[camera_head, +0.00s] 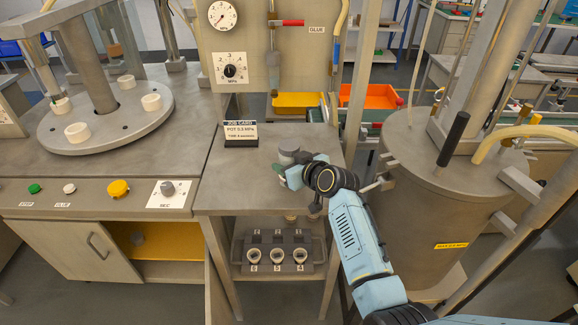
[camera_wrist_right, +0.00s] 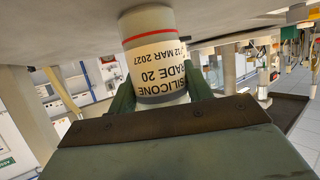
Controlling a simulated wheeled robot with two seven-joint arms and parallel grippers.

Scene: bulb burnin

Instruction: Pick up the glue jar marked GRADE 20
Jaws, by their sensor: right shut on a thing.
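The jar marked SILICONE GRADE 20 (camera_wrist_right: 155,55) shows in the right wrist view, upside down in the picture, with a red band and a white label dated 12 MAR 2027. The green fingers of my right gripper (camera_wrist_right: 160,90) are shut around it from both sides. In the head view its grey top (camera_head: 289,146) shows at the right part of the bench, beside my right gripper (camera_head: 281,172), which partly hides it. The jar is at or very near the bench surface; I cannot tell if it touches. My left gripper is not in view.
A job card (camera_head: 240,133) stands on the bench (camera_head: 235,180) left of the jar. A rack with several cups (camera_head: 277,268) sits on the shelf below. A large pressure pot (camera_head: 440,190) stands close on the right, a round turntable (camera_head: 105,120) on the left.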

